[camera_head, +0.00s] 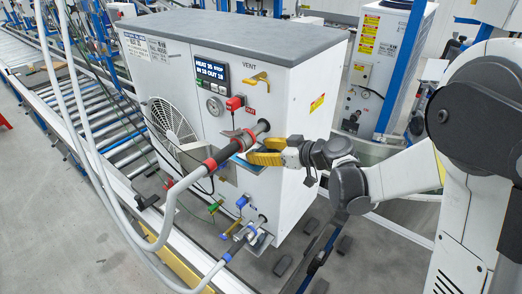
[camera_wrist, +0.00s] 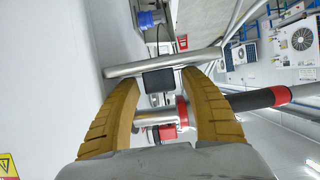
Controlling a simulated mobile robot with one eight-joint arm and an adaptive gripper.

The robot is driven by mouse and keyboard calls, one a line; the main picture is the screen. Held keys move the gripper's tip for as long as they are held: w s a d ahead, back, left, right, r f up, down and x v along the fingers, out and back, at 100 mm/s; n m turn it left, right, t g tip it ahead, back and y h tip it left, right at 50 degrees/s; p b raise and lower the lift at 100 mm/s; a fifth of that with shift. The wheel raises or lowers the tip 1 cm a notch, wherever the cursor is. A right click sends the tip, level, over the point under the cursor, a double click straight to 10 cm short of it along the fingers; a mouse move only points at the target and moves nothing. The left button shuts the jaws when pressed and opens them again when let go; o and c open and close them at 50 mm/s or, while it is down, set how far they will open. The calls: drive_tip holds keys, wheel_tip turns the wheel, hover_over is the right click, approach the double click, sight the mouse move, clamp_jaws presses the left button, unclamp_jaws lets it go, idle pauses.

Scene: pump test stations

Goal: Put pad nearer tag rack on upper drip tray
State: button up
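My gripper (camera_head: 262,158) has yellow fingers and is beside the upper pipe on the white machine's front. In the wrist view its fingers (camera_wrist: 162,76) are spread apart. A small black block (camera_wrist: 158,80) shows between the fingertips, with gaps at its sides; I cannot tell whether it is a pad. A silver bar (camera_wrist: 130,69) crosses at the fingertips, perhaps the upper drip tray's edge; I cannot tell if they touch. Below the upper pipe is a grey, blue-edged piece, partly hidden by pipe and gripper. Dark pad-like blocks (camera_head: 283,265) lie low by the machine's base. I cannot make out the tag rack.
The white machine (camera_head: 300,110) has a display (camera_head: 211,71), a red valve handle (camera_head: 235,103) and a yellow vent handle (camera_head: 257,80). The upper hose with red collar (camera_head: 209,165) runs close to my gripper. Blue-collared lower pipe (camera_head: 240,243) is below. A roller conveyor (camera_head: 100,110) is at left.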

drive_tip(key=shift+r, duration=0.15)
drive_tip(key=shift+s+d+r, duration=0.1)
drive_tip(key=shift+s+d, duration=0.05)
drive_tip(key=shift+d, duration=0.05)
drive_tip(key=v, duration=1.2)
drive_tip(key=s+d+m+h, duration=0.4)
drive_tip(key=s+m+h, duration=0.1)
drive_tip(key=s, duration=0.5)
drive_tip(key=s+d+f+m+g+h, duration=0.1)
drive_tip(key=s+d+m+h, duration=0.4)
drive_tip(key=s, duration=0.5)
drive_tip(key=shift+f+h+p, duration=0.2)
drive_tip(key=shift+h+p, duration=0.1)
drive_tip(key=shift+h, duration=0.1)
